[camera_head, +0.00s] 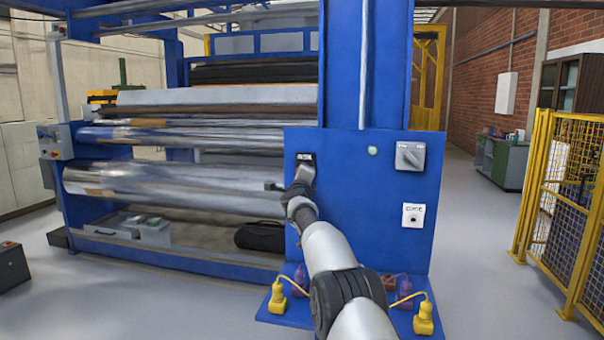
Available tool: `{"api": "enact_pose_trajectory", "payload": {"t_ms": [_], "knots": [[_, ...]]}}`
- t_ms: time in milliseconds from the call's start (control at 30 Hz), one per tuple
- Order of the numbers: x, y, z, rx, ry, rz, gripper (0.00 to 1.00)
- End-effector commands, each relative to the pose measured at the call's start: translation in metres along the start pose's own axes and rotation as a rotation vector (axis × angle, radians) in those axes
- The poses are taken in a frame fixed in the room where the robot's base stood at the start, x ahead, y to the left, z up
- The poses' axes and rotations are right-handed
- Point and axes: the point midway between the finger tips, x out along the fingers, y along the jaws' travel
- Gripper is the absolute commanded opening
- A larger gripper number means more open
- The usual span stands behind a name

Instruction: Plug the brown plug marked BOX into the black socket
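A brown plug (389,283) lies on the blue ledge at the foot of the blue panel, just right of my arm and partly behind it; its marking is too small to read. A black socket plate (305,157) with small pale lettering is at the panel's upper left. My gripper (303,174) is in front of the panel, just below that plate and partly overlapping it. It is well above and left of the brown plug. Its fingertips are too small and dark to tell whether they are open or whether they touch the panel.
Yellow plugs (277,298) (424,316) with cords and purple plugs (300,279) (404,289) are on the ledge. A white labelled socket (412,215) and grey rotary switch (410,156) are on the panel's right. Metal rollers (170,180) are left, a yellow fence (570,190) right.

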Motion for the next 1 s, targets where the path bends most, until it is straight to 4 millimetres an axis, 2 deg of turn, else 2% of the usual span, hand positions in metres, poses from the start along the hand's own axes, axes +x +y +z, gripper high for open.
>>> {"api": "enact_pose_trajectory", "payload": {"t_ms": [1000], "knots": [[0.0059,-0.0004,-0.0001,0.000,-0.001,0.001,0.00]]}}
